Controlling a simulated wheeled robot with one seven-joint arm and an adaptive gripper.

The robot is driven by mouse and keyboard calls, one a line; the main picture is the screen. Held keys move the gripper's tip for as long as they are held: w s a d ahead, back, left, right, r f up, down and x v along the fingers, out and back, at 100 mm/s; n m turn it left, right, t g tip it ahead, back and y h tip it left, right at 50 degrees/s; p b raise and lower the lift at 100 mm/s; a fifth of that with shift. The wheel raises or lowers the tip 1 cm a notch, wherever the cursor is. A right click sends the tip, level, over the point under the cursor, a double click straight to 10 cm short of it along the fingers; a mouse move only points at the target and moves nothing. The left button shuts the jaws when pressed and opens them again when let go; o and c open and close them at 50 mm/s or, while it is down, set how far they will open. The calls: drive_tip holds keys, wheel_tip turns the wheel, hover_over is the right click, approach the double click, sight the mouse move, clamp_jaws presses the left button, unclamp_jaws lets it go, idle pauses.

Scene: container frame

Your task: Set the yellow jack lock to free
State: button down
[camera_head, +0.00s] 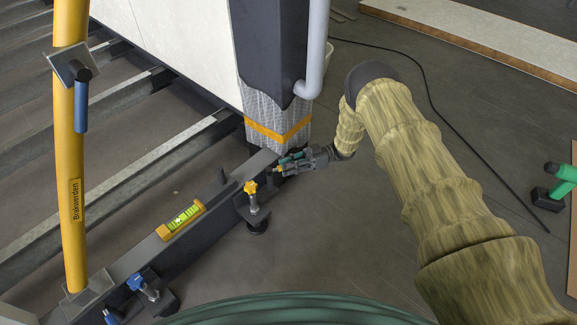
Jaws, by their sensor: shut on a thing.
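The yellow jack (254,205) stands at the side of the dark beam, with a yellow star-shaped knob (250,187) on a pale upright stem and a round black foot below. My gripper (279,168) is just right of and beyond the knob, beside the beam and low by the wrapped post. Its jaws are shut on a small part with a yellow tip, which looks like the jack lock (276,169). The fingers hide most of that part, and I cannot tell its setting. The knob itself is apart from the fingers.
A yellow-green spirit level (181,219) lies on the dark beam (215,207). A blue-knobbed jack (146,288) is at the lower left, near a yellow pole (71,150). The wrapped post (275,115) rises close behind my gripper. A green-handled tool (560,185) stands at right; floor between is clear.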

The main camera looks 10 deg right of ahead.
drive_tip(key=c, duration=1.4)
unclamp_jaws()
drive_tip(key=shift+w+d+r, duration=0.1)
drive_tip(key=shift+c, duration=0.2)
drive_tip(key=shift+o, duration=0.6)
drive_tip(key=shift+d, duration=0.1)
drive_tip(key=v, duration=1.1)
drive_tip(key=shift+d, duration=0.3)
